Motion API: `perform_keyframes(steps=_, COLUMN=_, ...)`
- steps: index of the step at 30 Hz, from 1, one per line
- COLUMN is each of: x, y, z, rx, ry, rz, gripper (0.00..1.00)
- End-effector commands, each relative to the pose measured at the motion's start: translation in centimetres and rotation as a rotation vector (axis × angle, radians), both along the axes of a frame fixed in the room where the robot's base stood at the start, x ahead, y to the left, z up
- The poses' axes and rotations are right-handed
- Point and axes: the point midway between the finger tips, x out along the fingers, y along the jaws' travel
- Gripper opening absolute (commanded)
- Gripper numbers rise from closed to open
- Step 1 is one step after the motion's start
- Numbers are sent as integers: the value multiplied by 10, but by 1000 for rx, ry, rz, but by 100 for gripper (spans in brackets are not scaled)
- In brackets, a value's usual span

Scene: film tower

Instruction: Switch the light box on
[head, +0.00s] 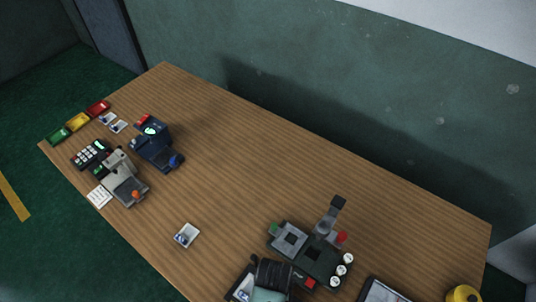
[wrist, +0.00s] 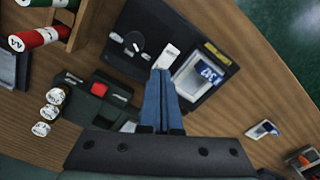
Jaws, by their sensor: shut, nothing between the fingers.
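A low black unit (wrist: 128,52) with a round dial, a white tag (wrist: 168,54) and a pale panel bearing a blue-and-white picture (wrist: 210,72) lies below my gripper in the wrist view. It looks like the light box, though no label confirms this. In the head view part of its panel (head: 243,286) shows at the bottom edge, the rest hidden by my arm. My gripper (wrist: 161,72) is shut and empty, its blue-grey fingers together, tips over the unit between dial and panel. I cannot tell whether they touch it. I cannot tell whether its panel is lit.
A dark machine (head: 310,258) with an upright lever, red buttons and white dials stands close by. A framed grey panel (head: 384,292) and a yellow roll (head: 463,294) are right of it. A small card (head: 187,235) lies left. Smaller devices stand far left; the wooden table's middle is clear.

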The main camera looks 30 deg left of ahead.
Motion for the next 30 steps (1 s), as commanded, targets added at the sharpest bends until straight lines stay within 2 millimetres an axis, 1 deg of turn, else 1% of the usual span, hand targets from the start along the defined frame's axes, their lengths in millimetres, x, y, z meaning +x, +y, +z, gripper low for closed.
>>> perform_keyframes(steps=17, x=0, y=0, z=0, rx=0, ry=0, rz=0, gripper=0)
perform_keyframes(steps=30, x=0, y=0, z=-6, rx=0, ry=0, rz=0, gripper=0)
